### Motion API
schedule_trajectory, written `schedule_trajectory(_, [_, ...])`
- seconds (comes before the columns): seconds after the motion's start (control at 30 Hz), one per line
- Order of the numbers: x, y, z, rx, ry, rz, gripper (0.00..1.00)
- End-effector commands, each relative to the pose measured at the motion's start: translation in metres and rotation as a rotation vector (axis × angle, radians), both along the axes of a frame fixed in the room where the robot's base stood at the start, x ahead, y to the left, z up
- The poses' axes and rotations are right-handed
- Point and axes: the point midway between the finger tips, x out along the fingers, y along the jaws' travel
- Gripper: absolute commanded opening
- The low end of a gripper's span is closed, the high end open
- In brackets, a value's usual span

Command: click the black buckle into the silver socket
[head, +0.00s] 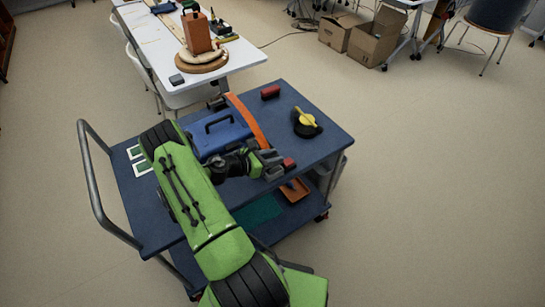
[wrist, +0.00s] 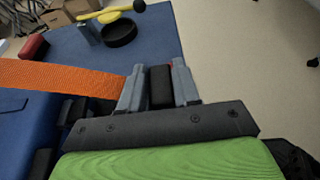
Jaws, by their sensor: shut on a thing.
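My gripper (head: 273,159) is low over the front right part of the blue cart top. In the wrist view its two grey fingers (wrist: 158,88) are shut on a black block, which looks like the black buckle (wrist: 160,90). An orange strap (wrist: 60,78) runs from the left up to the gripper; its join to the buckle is hidden. A small red-topped piece (head: 289,163) sits just beyond the fingertips, and only a red sliver of it shows in the wrist view. I cannot clearly make out the silver socket or whether the buckle touches anything.
A blue case (head: 217,134) lies left of the gripper, under the strap. A red block (head: 270,92) and a black round piece with a yellow handle (head: 306,118) stand farther back on the cart top (head: 325,140).

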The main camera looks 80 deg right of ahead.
Motion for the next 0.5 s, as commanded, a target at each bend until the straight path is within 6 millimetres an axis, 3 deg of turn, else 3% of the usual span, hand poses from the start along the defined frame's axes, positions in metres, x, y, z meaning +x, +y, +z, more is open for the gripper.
schedule_trajectory(0.5, [0.0001, -0.0001, -0.0085, 0.0, 0.0, 0.0, 0.0])
